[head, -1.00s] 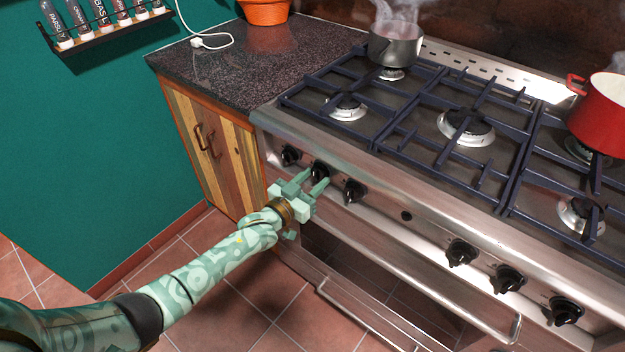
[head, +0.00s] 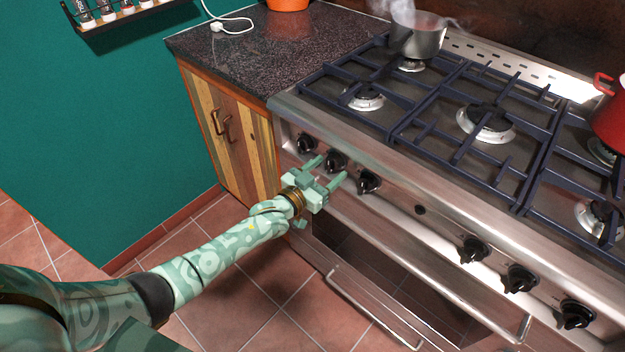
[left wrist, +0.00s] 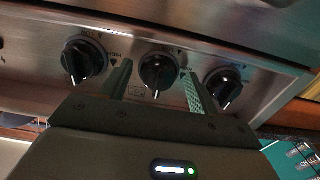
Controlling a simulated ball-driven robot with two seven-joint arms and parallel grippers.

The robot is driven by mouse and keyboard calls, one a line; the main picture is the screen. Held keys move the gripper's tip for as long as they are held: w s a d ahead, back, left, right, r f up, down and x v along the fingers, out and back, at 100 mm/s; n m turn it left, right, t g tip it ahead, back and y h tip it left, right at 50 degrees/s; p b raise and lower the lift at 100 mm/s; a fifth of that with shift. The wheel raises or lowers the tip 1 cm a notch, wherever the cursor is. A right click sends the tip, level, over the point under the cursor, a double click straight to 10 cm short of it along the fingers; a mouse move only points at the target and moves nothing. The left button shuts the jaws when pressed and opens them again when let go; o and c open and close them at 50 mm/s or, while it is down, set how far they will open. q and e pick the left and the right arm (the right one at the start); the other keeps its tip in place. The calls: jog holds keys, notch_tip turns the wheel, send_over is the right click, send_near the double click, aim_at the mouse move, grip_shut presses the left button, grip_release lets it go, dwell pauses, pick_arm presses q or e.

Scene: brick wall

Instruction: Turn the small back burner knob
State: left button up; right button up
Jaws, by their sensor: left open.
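The stove front carries a row of black knobs, three of them at its left end. My left gripper (head: 331,167) is open, its green fingers pointing at the middle knob (head: 335,159) of those three. In the left wrist view, this knob (left wrist: 158,73) sits between the two spread fingers (left wrist: 156,68), with a gap visible on at least one side. Contact is not clear. A neighbouring knob (head: 305,144) is to the left and another (head: 368,182) to the right. Knob labels are too small to read, so I cannot tell which burner each serves. My right gripper is out of view.
A steaming pot (head: 417,40) stands on a back burner and a red pot (head: 612,118) at the right edge. The granite counter (head: 268,55) and wooden cabinet (head: 232,135) adjoin the stove's left. A bar handle (head: 372,308) projects low on the stove's front.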

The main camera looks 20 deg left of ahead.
pick_arm(q)
jog(key=p+v, duration=0.4)
jog(key=v, duration=1.2)
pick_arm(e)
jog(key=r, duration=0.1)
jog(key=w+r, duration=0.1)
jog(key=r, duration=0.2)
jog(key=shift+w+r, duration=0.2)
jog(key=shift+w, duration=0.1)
